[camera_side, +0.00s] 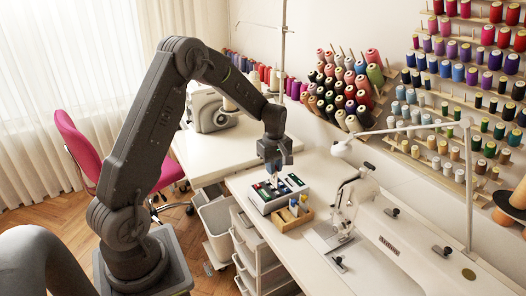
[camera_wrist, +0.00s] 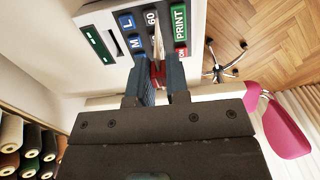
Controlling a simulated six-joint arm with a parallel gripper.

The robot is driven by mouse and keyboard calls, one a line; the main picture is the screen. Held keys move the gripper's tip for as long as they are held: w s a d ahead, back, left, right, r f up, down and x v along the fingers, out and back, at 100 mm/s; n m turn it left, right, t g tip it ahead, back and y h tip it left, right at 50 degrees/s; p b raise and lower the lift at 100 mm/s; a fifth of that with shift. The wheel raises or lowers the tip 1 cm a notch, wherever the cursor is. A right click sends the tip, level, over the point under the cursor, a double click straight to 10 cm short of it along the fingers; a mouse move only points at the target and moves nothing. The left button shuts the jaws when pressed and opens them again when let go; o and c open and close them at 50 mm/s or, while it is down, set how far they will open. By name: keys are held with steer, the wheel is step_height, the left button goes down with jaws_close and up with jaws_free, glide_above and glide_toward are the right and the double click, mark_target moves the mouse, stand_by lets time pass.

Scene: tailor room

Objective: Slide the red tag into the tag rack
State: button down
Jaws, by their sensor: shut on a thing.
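My gripper (camera_side: 272,179) points down over the rack. In the wrist view my gripper (camera_wrist: 158,82) is shut on the red tag (camera_wrist: 157,70), seen edge-on between the fingers close to the rack. I cannot tell whether the tag's lower end is inside a slot.
A small wooden holder (camera_side: 282,226) with blue and pale items stands just in front of the rack. A white sewing machine (camera_side: 378,235) is to its right. Thread cones (camera_side: 343,88) stand along the wall behind. White drawers (camera_side: 244,240) are below the table edge.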

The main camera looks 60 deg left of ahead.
steer(key=s+d+f, duration=0.1)
steer(key=d+f, duration=0.4)
steer(key=d, duration=0.3)
steer(key=shift+s+d+f, duration=0.2)
steer(key=shift+s, duration=0.15)
steer(key=shift+f, duration=0.4)
stand_by(0.9)
steer(key=shift+f, duration=1.05)
steer(key=shift+f, duration=0.1)
steer(key=c, duration=1)
jaws_free()
steer(key=shift+c, duration=0.2)
